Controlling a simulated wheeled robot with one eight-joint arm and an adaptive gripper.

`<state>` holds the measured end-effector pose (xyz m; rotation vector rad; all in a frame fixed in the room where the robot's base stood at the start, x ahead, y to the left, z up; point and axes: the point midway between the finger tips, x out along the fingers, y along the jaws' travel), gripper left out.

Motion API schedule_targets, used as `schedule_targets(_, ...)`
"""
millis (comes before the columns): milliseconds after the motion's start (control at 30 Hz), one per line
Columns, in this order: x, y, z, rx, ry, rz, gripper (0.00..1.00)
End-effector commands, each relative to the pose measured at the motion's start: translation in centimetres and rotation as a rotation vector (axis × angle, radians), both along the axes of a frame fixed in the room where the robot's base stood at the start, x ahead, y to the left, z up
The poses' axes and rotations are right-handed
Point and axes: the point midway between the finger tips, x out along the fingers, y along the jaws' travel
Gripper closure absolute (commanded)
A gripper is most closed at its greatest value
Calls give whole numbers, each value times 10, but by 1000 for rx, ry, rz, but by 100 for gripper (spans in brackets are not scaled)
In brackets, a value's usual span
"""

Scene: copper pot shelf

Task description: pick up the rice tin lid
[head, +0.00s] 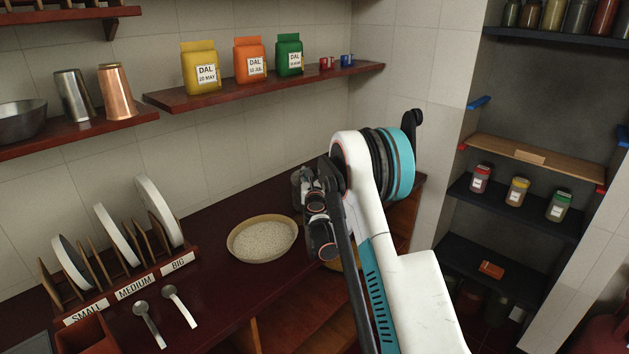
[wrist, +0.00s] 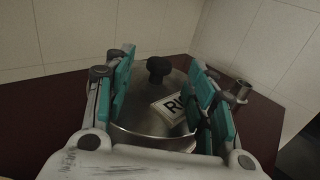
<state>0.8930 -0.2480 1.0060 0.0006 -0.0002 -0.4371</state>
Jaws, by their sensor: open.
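The rice tin lid (wrist: 148,88) shows in the wrist view as a round steel lid with a black knob (wrist: 158,68) on top. It sits on a steel tin with a white label (wrist: 172,108) whose visible letters start with "RI". My gripper (wrist: 162,58) is open, with its teal-padded fingers on the left and right of the knob in the picture. I see no contact with the knob. In the head view my gripper (head: 318,215) is over the dark red counter, and my arm hides the tin and lid.
A bowl of rice (head: 262,238) stands left of my gripper on the counter (head: 215,205). A rack of lids (head: 125,285) and two spoons (head: 160,310) are farther left. A shelf (head: 270,85) with dal packets runs above.

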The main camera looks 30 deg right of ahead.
Motion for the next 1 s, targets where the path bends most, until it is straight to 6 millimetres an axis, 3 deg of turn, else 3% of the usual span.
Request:
schedule_targets(333, 42, -19, -1, -1, 0, 0, 49)
schedule_targets(667, 47, -22, 0, -1, 0, 0, 49)
schedule_targets(867, 47, -22, 0, -1, 0, 0, 95)
schedule_targets(900, 47, -22, 0, -1, 0, 0, 99)
schedule_targets(1000, 47, -22, 0, -1, 0, 0, 99)
